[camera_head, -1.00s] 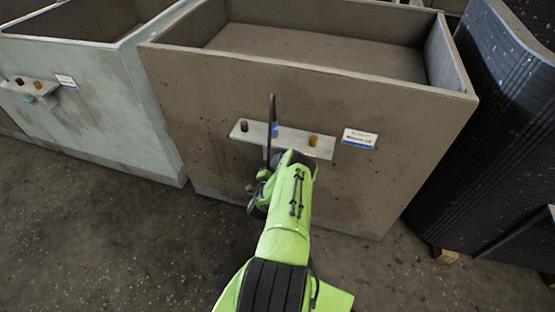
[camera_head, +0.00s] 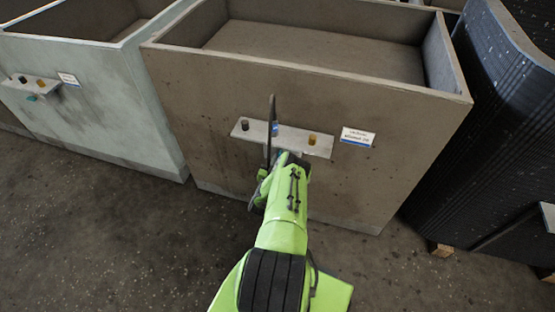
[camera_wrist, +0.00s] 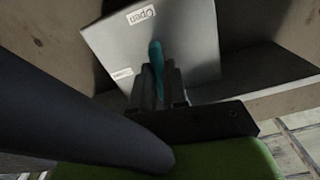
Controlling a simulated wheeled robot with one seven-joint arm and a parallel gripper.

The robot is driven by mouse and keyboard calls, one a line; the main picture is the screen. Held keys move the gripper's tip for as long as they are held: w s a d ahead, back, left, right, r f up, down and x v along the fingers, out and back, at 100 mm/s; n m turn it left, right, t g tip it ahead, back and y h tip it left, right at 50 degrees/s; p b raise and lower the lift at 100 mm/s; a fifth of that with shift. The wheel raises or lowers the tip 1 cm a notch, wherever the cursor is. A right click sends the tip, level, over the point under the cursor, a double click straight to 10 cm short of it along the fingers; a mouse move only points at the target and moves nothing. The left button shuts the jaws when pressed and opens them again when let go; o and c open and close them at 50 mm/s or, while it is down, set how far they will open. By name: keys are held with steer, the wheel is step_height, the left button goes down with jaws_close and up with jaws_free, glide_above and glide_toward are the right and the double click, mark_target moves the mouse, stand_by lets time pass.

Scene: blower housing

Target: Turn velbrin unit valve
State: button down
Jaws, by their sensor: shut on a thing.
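In the wrist view, a teal valve handle (camera_wrist: 156,54) stands against a grey plate (camera_wrist: 195,45). An "Open" label (camera_wrist: 141,15) is at the plate's top edge, and a second small label (camera_wrist: 122,73), too small to read, is at its lower left. My gripper (camera_wrist: 160,80) is shut on the teal handle, one dark finger on either side. The handle points up the picture, just right of the "Open" label.
The bracket carries a dark knob (camera_head: 244,125) and a yellow knob (camera_head: 312,140). A sign (camera_head: 358,137) is right of it. A pale green housing (camera_head: 100,90) with a similar bracket stands left, a black ribbed unit (camera_head: 440,160) right. The floor in front is clear.

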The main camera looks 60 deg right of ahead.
steer(key=shift+f, duration=0.1)
stand_by(0.3)
steer(key=c, duration=1.1)
jaws_free()
steer(key=shift+c, duration=0.2)
